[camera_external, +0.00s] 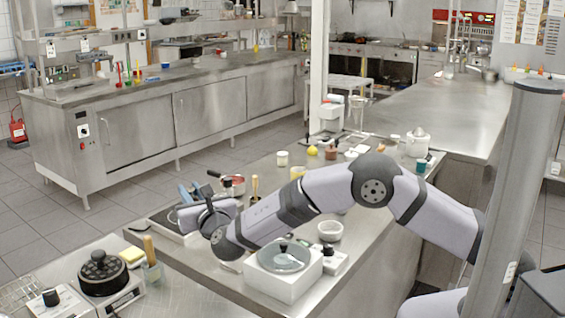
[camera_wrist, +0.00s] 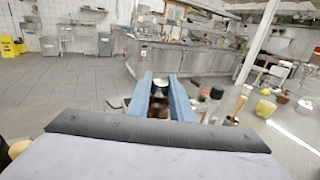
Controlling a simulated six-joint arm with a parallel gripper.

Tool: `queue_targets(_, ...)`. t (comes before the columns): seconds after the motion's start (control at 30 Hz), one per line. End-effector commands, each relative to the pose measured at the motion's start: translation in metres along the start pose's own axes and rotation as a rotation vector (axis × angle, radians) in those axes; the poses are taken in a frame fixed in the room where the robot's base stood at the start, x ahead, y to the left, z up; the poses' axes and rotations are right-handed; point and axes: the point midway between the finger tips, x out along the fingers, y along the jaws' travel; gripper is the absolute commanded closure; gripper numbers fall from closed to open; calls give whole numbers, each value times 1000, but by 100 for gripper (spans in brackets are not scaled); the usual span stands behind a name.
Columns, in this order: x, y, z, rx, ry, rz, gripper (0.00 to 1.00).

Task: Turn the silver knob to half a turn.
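My gripper (camera_external: 190,191) has blue fingers and is over the far left end of the near steel counter. In the wrist view its two fingers (camera_wrist: 160,78) stand apart. A pale-topped, dark brown thing (camera_wrist: 158,106) shows in the gap between them; I cannot tell what it is or whether they touch it. No knob stands out clearly as silver.
A red pan (camera_external: 233,184) and a wooden-handled tool (camera_external: 255,188) stand close right of the gripper. A white bowl (camera_external: 330,231) and a small black-knobbed box (camera_external: 333,260) are nearer. A black-topped device (camera_external: 103,273) sits at lower left. An open aisle lies beyond the counter.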

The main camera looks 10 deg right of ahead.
Motion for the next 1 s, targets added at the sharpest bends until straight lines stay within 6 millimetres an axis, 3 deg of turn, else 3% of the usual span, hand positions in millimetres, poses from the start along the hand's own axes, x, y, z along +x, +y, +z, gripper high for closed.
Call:
queue_targets(0.27,0,1,0,2,-4,-24,100)
queue_targets(1.0,3,3,4,1,-15,-308,100)
